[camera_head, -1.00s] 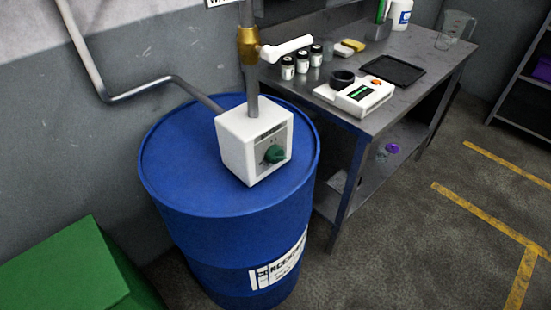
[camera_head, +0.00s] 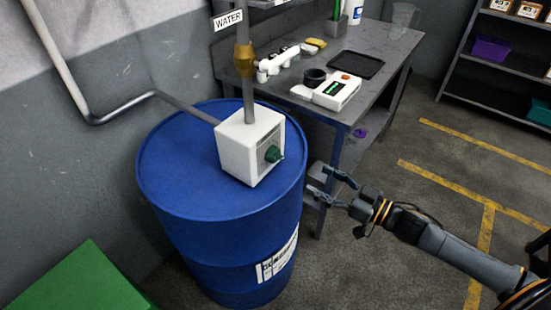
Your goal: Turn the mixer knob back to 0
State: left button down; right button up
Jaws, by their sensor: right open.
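The mixer is a white box (camera_head: 236,150) on top of a blue drum (camera_head: 190,185), with a vertical pipe rising from it. Its green knob (camera_head: 273,154) is on the front face, turned toward the right of the picture. The dial marks are too small to read. My right gripper (camera_head: 325,182) is to the right of the drum and the knob, apart from both, with its fingers spread and nothing between them. It points left toward the drum. My left gripper is not in view.
A metal workbench (camera_head: 390,45) behind holds a white scale (camera_head: 334,92), a black tray (camera_head: 356,65) and small jars. A green box (camera_head: 85,280) stands front left. Floor at right is open.

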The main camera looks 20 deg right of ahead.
aim_at(280, 159)
jog(key=p+x, duration=0.2)
jog(key=x, duration=1.1)
jog(key=shift+d, duration=0.1)
jog(key=c, duration=1.1)
jog(key=shift+c, duration=0.2)
